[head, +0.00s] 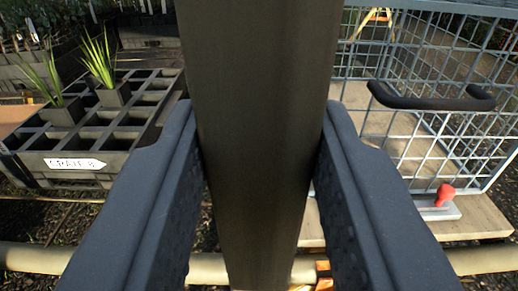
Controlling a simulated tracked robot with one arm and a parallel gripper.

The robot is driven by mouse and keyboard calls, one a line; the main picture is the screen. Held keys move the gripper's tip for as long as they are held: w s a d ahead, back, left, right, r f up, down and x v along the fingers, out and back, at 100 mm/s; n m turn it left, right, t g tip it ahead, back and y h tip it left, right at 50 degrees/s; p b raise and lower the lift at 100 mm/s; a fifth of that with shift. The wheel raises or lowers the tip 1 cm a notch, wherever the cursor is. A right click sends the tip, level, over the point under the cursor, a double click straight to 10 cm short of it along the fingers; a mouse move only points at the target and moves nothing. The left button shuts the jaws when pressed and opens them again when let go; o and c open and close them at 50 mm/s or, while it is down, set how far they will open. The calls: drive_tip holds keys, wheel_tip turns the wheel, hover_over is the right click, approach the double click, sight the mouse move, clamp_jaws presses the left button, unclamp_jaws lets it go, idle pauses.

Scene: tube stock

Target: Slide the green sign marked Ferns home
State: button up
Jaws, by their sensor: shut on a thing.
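My gripper (263,125) has one dark finger on each side of a wide, dark grey-brown upright bar (262,60). The fingers are shut on the bar. It runs from the top edge of the view down past the fingers and hides the middle of the scene. I see no green sign and no Ferns lettering in this view.
On the left, a black crate (28,159) with open cells holds two spiky green plants in dark pots; its white label (75,164) seems to start with CRATE. On the right stands a wire mesh cage (440,60) with a black handle (430,100). A red knob (445,193) sits low at right. A pale pipe (35,258) crosses below.

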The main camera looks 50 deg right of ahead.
drive_tip(key=o, duration=1.1)
drive_tip(key=shift+o, duration=0.2)
drive_tip(key=shift+f, duration=0.1)
drive_tip(key=b+v, duration=0.7)
drive_tip(key=v, duration=0.6)
drive_tip(key=shift+s+a, duration=0.25)
